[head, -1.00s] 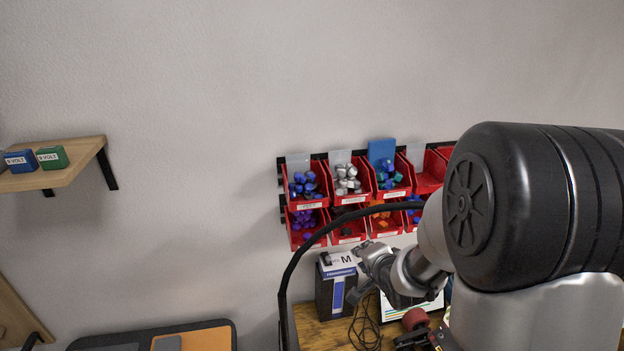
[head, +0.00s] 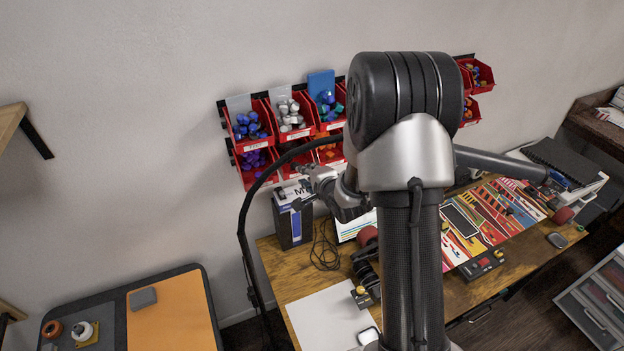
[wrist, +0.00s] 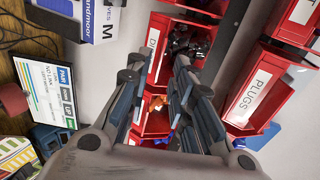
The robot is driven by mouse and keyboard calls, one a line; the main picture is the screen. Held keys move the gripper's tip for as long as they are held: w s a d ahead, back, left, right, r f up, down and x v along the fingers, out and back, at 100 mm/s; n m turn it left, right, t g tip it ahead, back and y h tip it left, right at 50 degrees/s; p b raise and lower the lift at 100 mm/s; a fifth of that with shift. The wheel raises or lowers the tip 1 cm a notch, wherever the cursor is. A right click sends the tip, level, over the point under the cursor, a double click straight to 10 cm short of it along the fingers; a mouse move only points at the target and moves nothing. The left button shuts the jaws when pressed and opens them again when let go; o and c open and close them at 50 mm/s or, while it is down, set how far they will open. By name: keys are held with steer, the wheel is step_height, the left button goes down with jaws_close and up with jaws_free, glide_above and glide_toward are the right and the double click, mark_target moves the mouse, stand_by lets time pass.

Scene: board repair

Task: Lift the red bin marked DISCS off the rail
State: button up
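In the wrist view a red bin (wrist: 159,23) holds dark pieces, and its white label reads "DI", the rest being hidden by my finger. I take it for the DISCS bin. In the head view it seems to be the second bin of the lower row, mostly hidden behind the cable and arm. My gripper (wrist: 160,68) is open, its two fingers spread and empty in front of the bins. The fingers overlap the bin in the picture; I cannot tell whether they touch it.
A red bin labelled PLUGS (wrist: 244,98) sits beside it in the wrist view. A bin with orange pieces (wrist: 157,103) is partly behind my fingers. In the head view, a black-and-blue box (head: 291,222) stands on the wooden bench (head: 300,277) below the bins.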

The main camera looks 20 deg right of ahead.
steer(key=shift+b+x, duration=0.75)
steer(key=shift+x, duration=1.5)
jaws_close()
steer(key=shift+r+g+p, duration=0.3)
steer(key=shift+r+p, duration=0.35)
steer(key=shift+p, duration=0.6)
steer(key=shift+r+b, duration=0.3)
steer(key=shift+b, duration=0.15)
steer(key=shift+s, duration=0.1)
